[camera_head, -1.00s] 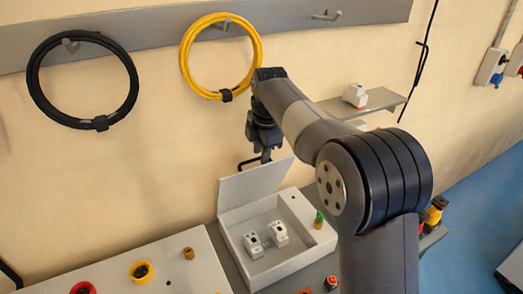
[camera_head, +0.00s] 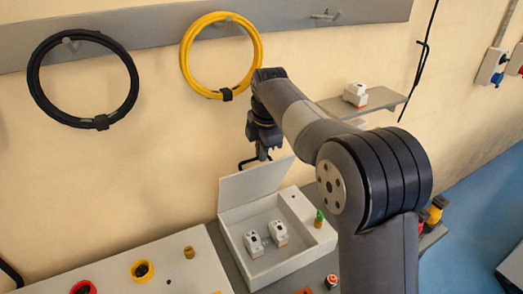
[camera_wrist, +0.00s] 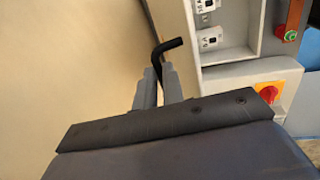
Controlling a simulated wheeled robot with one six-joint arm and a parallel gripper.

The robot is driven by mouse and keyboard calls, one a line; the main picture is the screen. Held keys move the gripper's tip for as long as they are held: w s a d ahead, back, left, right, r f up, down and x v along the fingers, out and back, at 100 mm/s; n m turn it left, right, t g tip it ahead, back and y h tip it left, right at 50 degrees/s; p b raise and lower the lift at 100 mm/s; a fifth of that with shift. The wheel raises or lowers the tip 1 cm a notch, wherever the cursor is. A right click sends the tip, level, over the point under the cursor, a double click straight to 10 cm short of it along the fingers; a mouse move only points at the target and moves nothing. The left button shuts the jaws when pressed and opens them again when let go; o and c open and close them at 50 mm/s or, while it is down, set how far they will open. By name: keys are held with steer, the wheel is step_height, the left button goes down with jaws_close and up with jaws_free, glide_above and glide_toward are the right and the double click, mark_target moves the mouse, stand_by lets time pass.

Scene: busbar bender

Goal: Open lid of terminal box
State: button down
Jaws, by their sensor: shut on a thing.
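The terminal box (camera_head: 290,264) is an open pale grey box on the bench, with two white modules (camera_head: 253,244) inside. Its lid (camera_head: 250,184) stands raised at the back left, leaning away from the opening. My gripper (camera_head: 264,154) is just above the lid's top edge. It is shut on a black bent rod (camera_wrist: 170,47), whose angled end also shows beside the lid in the head view (camera_head: 246,163). Whether the rod touches the lid cannot be told. The wrist view shows part of the box (camera_wrist: 228,56) at right.
A green-topped knob (camera_head: 319,219) is at the box's right side. A grey panel (camera_head: 180,258) with knobs lies to the left. Black (camera_head: 36,90) and yellow (camera_head: 187,65) cable coils hang on the wall above. A small shelf (camera_head: 378,103) with a white module is behind my arm.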

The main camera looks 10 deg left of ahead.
steer(key=w+p, duration=0.1)
steer(key=a+p, duration=0.1)
steer(key=p, duration=0.1)
steer(key=shift+w+a+r, duration=0.15)
steer(key=shift+w+r, duration=0.1)
steer(key=shift+w, duration=0.15)
steer(key=c, duration=1.5)
jaws_free()
steer(key=shift+s+f, duration=0.1)
